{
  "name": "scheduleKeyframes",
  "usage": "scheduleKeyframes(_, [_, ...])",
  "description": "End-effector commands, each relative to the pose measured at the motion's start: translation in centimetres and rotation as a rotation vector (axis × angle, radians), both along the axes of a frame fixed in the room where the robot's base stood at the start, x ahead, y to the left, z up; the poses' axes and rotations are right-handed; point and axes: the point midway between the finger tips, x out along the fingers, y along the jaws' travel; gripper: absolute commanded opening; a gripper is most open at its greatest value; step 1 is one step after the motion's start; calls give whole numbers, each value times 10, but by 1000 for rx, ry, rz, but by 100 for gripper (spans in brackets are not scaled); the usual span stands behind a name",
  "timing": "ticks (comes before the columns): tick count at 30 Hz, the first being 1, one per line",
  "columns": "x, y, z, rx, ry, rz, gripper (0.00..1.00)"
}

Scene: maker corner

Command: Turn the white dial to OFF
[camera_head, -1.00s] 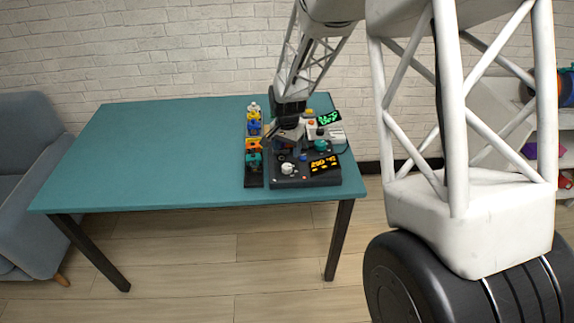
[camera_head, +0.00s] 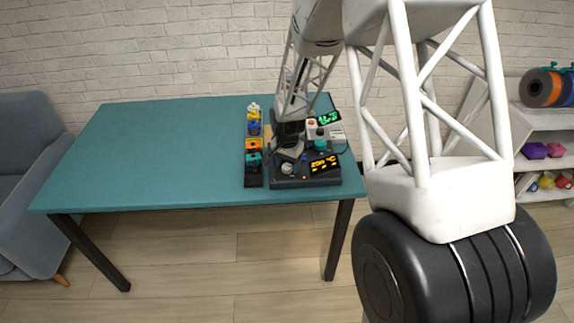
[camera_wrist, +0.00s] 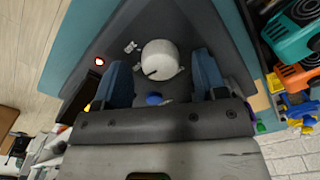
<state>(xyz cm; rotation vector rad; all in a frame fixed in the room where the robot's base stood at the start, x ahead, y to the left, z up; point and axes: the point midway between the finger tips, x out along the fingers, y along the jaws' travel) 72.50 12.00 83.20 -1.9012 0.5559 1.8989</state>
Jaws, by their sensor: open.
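My gripper (camera_head: 288,160) is over the box, just behind the dial. In the wrist view my gripper's blue fingers (camera_wrist: 162,82) are open, one on each side of the dial with gaps between. I cannot read the marking.
A dark rack of colourful parts (camera_head: 254,182) stands close on the left. A unit with a green display (camera_head: 328,117) is behind. The table's left side is clear.

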Motion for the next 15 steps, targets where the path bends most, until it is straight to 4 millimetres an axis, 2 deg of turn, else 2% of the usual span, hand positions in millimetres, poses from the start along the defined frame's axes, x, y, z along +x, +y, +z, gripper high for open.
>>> scheduleKeyframes(6, [0,0,-8,0,0,0,65])
scheduleKeyframes(14, [0,0,-8,0,0,0,65])
scheduleKeyframes(15, [0,0,-8,0,0,0,59])
